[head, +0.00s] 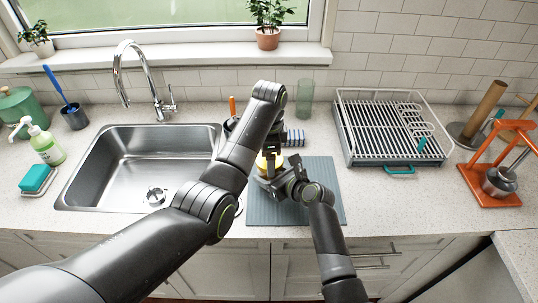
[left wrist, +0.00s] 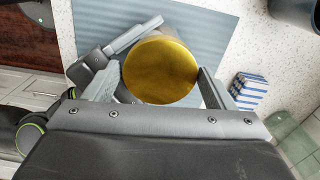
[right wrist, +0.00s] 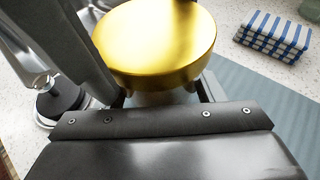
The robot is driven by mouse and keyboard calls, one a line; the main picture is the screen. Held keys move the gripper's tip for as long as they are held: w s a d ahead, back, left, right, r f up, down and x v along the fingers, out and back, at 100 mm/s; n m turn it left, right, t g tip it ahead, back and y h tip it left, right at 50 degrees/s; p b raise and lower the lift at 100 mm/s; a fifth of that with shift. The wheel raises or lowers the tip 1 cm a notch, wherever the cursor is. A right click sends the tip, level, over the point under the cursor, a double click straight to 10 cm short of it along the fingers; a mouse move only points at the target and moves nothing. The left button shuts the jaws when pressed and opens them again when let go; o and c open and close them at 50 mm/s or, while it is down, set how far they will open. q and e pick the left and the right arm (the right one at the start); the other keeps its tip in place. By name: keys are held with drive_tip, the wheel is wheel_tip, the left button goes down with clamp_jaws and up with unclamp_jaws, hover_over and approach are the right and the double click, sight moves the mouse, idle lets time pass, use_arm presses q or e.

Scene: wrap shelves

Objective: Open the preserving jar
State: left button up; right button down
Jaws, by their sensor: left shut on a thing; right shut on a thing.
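The preserving jar (head: 264,161) stands on a grey-blue mat (head: 328,196) in the head view, mostly hidden by my arms. Its round gold lid (left wrist: 158,82) fills the space between the fingers of my left gripper (left wrist: 160,72), which is shut on it from above. The lid also shows large in the right wrist view (right wrist: 155,42), sitting on top of the jar. My right gripper (right wrist: 162,100) is shut on the jar body just below the lid. The body is mostly hidden under the lid, and whether the lid is loose cannot be seen.
A blue-striped cloth (right wrist: 272,32) lies behind the jar. The sink (head: 140,165) is to the left, and a white dish rack (head: 390,130) stands to the right. A green glass (head: 305,98) stands behind. The mat's right part is clear.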

use_arm(q)
drive_tip(key=o, duration=0.8)
drive_tip(key=shift+w+d+r, duration=0.1)
drive_tip(key=shift+d, duration=0.05)
use_arm(e)
drive_tip(key=shift+a, duration=0.15)
use_arm(q)
drive_tip(key=shift+o, duration=1.4)
drive_tip(key=shift+r, duration=2.2)
drive_tip(key=m, duration=0.1)
drive_tip(key=r+m, duration=0.1)
drive_tip(key=m, duration=0.1)
drive_tip(key=r+m, duration=0.1)
drive_tip(key=m, duration=0.3)
drive_tip(key=r+m, duration=0.1)
drive_tip(key=m, duration=0.2)
drive_tip(key=shift+r, duration=0.15)
drive_tip(key=shift+f, duration=3.95)
